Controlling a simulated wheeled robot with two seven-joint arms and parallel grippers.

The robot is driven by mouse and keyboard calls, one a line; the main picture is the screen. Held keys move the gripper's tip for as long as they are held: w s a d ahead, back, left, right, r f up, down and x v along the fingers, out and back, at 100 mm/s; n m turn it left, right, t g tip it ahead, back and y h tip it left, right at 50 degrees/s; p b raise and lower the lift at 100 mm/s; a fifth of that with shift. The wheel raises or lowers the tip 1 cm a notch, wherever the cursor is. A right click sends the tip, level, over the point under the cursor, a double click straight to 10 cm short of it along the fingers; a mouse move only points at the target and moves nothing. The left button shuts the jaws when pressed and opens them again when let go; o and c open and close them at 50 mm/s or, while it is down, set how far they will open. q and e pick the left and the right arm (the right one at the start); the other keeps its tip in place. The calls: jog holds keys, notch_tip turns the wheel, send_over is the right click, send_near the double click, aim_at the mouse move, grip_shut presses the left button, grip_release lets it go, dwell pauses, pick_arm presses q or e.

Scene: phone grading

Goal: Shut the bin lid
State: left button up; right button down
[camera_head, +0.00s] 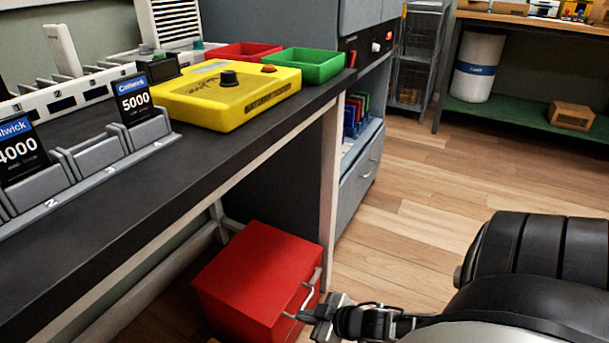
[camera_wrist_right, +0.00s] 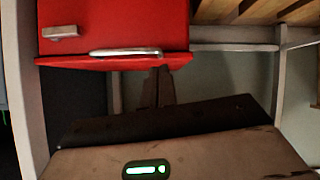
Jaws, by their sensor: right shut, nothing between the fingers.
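The red bin (camera_head: 258,268) stands on the floor beneath the bench edge in the head view. Its flat red top looks down and level, but I cannot tell whether a gap remains under it. A silver handle (camera_head: 309,288) is on its right side. In the right wrist view, the bin's red surface (camera_wrist_right: 115,25) fills the top, with a pale handle bar (camera_wrist_right: 125,52) near its lower edge. My right gripper (camera_head: 312,314) is shut and empty, close beside the handle; contact is unclear. My left gripper is out of view.
The black bench (camera_head: 150,185) overhangs the bin and carries a yellow device (camera_head: 225,95), phone stands and red and green trays (camera_head: 305,64). The wooden floor (camera_head: 430,190) to the right is clear.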

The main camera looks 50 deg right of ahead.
pick_arm(q)
jog(key=p, duration=0.1)
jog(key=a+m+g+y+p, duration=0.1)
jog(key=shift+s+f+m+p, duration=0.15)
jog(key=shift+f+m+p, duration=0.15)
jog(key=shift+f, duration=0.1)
pick_arm(e)
jog(key=s+d+r, duration=0.1)
jog(key=s, duration=0.9)
jog(key=shift+d+r, duration=0.4)
